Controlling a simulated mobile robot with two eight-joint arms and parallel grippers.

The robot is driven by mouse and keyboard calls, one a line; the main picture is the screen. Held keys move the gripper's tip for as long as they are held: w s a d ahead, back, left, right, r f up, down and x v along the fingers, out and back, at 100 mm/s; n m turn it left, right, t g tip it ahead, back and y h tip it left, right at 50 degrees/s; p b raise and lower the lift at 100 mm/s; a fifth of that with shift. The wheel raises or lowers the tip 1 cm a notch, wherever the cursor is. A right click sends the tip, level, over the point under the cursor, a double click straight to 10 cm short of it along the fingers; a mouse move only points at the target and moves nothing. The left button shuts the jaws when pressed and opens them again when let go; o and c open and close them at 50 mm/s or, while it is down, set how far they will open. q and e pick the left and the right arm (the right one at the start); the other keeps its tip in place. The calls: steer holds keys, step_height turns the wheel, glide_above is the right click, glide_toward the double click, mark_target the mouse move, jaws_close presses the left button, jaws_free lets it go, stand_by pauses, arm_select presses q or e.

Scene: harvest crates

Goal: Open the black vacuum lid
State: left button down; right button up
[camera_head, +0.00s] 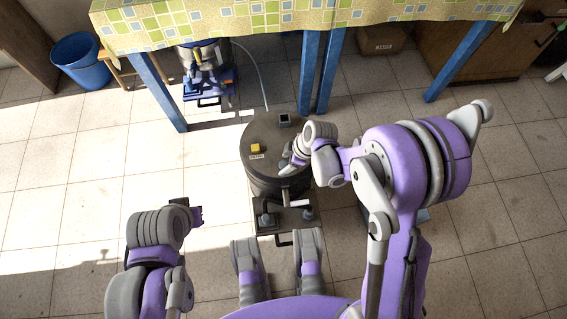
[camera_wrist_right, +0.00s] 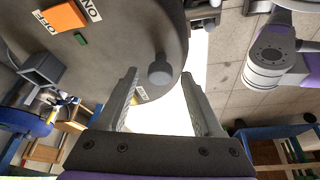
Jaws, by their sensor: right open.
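The black vacuum (camera_head: 248,178) stands upright on the floor, with its round dark lid (camera_head: 270,133) on top. A yellow-orange switch (camera_head: 256,148) sits on the lid; the right wrist view shows this switch (camera_wrist_right: 66,15) beside ON and OFF labels. My right gripper (camera_head: 288,163) is at the right edge of the lid. In the right wrist view my right gripper (camera_wrist_right: 162,88) is open, with a grey round knob (camera_wrist_right: 160,72) of the vacuum near its fingertips; contact cannot be told. My left gripper (camera_head: 196,215) is left of the vacuum, its fingers unclear.
A table with a patterned cloth (camera_head: 250,22) and blue legs (camera_head: 309,75) stands behind the vacuum. A blue vacuum (camera_head: 205,62) is under it. A blue bucket (camera_head: 80,62) is at the back left. The tiled floor (camera_head: 90,165) left of the black vacuum is clear.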

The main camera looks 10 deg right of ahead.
steer(key=shift+x, duration=0.9)
steer(key=shift+c, duration=0.3)
jaws_close()
stand_by(0.6)
